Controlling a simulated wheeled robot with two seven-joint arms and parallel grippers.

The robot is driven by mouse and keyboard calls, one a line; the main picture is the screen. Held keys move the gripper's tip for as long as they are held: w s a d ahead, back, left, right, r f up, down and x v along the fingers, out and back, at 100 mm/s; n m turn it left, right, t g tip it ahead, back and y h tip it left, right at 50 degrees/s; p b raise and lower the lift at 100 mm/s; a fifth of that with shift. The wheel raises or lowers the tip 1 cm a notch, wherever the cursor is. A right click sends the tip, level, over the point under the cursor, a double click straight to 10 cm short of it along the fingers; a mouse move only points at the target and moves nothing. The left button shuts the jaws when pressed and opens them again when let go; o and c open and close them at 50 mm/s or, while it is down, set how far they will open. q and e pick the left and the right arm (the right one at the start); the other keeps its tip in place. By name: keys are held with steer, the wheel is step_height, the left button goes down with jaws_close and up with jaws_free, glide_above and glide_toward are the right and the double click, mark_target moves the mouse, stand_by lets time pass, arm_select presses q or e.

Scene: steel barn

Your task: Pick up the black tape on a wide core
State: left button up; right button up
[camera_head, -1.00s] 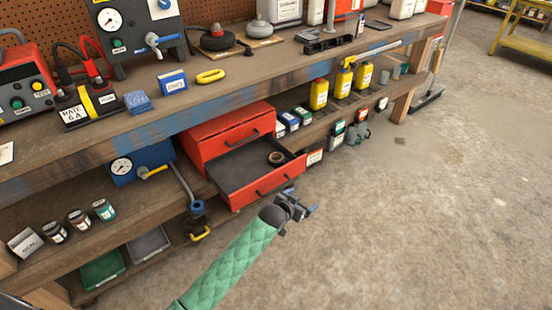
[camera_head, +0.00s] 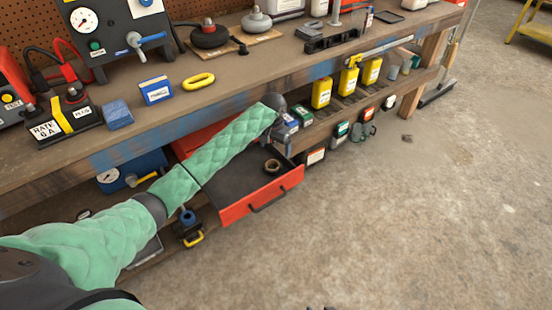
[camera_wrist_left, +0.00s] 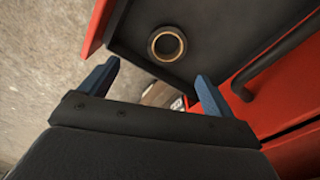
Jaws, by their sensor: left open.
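The black tape on a wide core (camera_head: 272,166) lies in the open red drawer (camera_head: 262,203), towards its right side. In the left wrist view the tape (camera_wrist_left: 167,44) shows as a dark ring with a tan core on the dark drawer floor. My left gripper (camera_wrist_left: 155,85) is open with nothing between its blue fingers, and the tape appears beyond the fingertips, apart from them. In the head view my green-sleeved left arm crosses the drawer's left part, and its wrist hides most of the hand. Small dark tips at the bottom edge may be my right gripper.
The workbench top (camera_head: 230,85) overhangs the drawer unit. Yellow bottles (camera_head: 321,93) and several small boxes stand on the lower shelf right of the drawer. The drawer handle (camera_head: 268,199) sticks out in front. The floor (camera_head: 430,210) to the right is clear.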

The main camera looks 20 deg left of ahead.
arm_select(q)
glide_toward(272, 164)
steer(key=shift+s+d+f, duration=0.6)
steer(key=shift+s+d, duration=0.25)
steer(key=shift+s, duration=0.1)
steer(key=shift+s+a+f, duration=0.1)
steer(key=shift+a+f, duration=0.05)
steer(key=shift+f, duration=1.35)
steer(key=shift+a+f, duration=0.1)
steer(key=shift+f, duration=1.45)
arm_select(e)
steer(key=shift+w+r, duration=0.6)
steer(key=shift+r, duration=0.25)
arm_select(q)
steer(key=c, duration=1.1)
arm_select(e)
steer(key=shift+s+f, duration=0.35)
steer(key=shift+s, duration=0.1)
